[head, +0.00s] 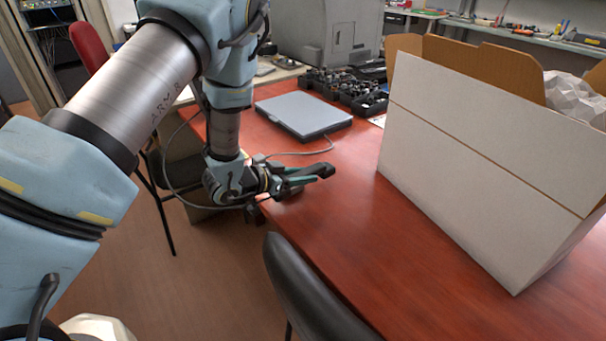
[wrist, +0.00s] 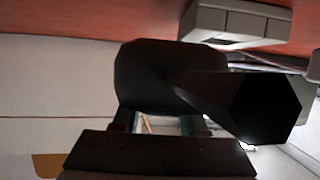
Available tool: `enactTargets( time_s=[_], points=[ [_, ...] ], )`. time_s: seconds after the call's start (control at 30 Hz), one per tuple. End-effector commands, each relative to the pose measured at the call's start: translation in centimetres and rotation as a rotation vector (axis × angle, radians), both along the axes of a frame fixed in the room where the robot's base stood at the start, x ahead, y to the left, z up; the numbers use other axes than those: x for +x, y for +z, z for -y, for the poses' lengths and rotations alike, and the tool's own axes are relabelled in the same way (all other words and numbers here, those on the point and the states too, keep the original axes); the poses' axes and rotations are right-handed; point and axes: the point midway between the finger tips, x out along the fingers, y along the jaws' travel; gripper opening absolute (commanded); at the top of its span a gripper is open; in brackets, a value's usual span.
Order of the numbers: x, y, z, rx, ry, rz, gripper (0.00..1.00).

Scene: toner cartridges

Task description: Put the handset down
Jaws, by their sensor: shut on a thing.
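The handset (head: 319,170) is a dark, rounded piece at the tip of my gripper (head: 297,179), over the near left part of the red table (head: 350,205). In the wrist view the black handset (wrist: 170,75) fills the middle, with a thicker end to the right. My gripper's fingers (wrist: 160,123) are closed on it from both sides. The table shows at the top of that view, and the handset appears held apart from it. The exact gap to the table top cannot be told.
A flat grey device (head: 303,112) with a cable lies behind my gripper. A large open white box (head: 470,150) stands to the right. A black chair back (head: 300,285) is at the front edge. Bare table lies between box and gripper.

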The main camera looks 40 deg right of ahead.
Motion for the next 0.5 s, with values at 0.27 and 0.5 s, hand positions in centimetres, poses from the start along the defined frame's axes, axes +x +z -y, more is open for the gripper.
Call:
enactTargets(
  time_s=[0.27, 0.5],
  points=[
    [0.0, -0.4, 0.0, -0.001, 0.0, -0.001, 0.0],
    [0.0, -1.1, 0.0, 0.0, 0.0, 0.0, 0.0]
  ],
)
